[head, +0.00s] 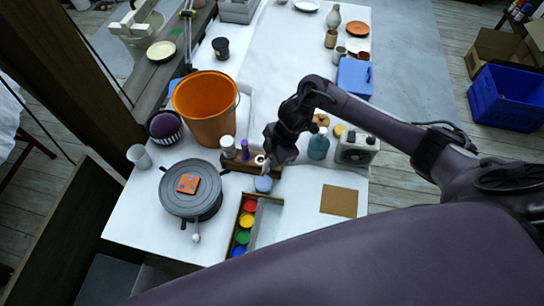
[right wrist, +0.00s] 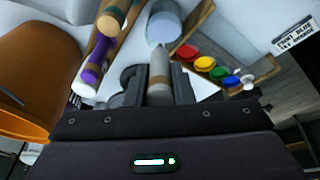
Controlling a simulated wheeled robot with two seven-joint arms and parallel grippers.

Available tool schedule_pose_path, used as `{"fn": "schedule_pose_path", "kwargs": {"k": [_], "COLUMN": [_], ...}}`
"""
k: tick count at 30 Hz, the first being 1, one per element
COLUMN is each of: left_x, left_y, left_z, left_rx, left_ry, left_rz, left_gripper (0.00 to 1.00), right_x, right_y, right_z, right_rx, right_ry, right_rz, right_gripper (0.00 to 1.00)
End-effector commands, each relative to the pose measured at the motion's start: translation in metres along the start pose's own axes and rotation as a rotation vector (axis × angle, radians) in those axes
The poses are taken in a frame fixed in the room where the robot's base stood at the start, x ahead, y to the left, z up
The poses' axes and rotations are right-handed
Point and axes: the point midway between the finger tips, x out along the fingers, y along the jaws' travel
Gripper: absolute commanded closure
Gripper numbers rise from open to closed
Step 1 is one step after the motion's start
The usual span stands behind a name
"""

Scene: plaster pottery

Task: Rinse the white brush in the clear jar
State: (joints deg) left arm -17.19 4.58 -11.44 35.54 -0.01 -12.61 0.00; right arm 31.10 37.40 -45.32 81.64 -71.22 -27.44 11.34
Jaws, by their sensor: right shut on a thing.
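My right gripper (head: 272,160) is over the middle of the table, beside the wooden rack. In the right wrist view it (right wrist: 157,92) is shut on the white brush (right wrist: 159,70), a pale shaft with a brown band. The clear jar (head: 263,184), pale bluish, stands just below the gripper in the head view. It also shows in the right wrist view (right wrist: 163,27), just beyond the brush. I cannot tell whether the brush touches it. My left gripper is not in view.
A paint tray (head: 236,218) with red, yellow, green and blue paints is close to the jar. The wooden rack (head: 236,167) holds white and purple bottles. An orange bucket (head: 208,125) and a dark turntable (head: 190,205) stand left. The table is clear around the brown square (head: 339,201).

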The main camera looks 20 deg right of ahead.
Motion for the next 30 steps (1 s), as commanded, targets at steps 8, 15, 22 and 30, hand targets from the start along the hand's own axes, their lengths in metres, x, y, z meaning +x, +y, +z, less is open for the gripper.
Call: {"fn": "schedule_pose_path", "kwargs": {"k": [8, 15, 22, 30], "left_x": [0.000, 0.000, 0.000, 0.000], "left_y": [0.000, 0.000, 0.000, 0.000], "left_z": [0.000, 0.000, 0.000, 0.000], "left_rx": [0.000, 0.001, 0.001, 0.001], "left_ry": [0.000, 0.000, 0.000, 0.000], "left_rz": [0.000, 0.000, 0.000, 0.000], "left_gripper": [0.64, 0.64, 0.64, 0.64], "right_x": [0.000, -0.002, -0.020, -0.029], "right_y": [0.000, 0.000, 0.002, 0.002], "right_z": [0.000, -0.001, -0.006, -0.009], "right_rx": [0.000, -0.001, -0.003, 0.000], "right_ry": [0.000, 0.001, 0.001, 0.001], "right_rz": [0.000, 0.000, 0.001, 0.000], "right_gripper": [1.00, 1.00, 1.00, 1.00]}}
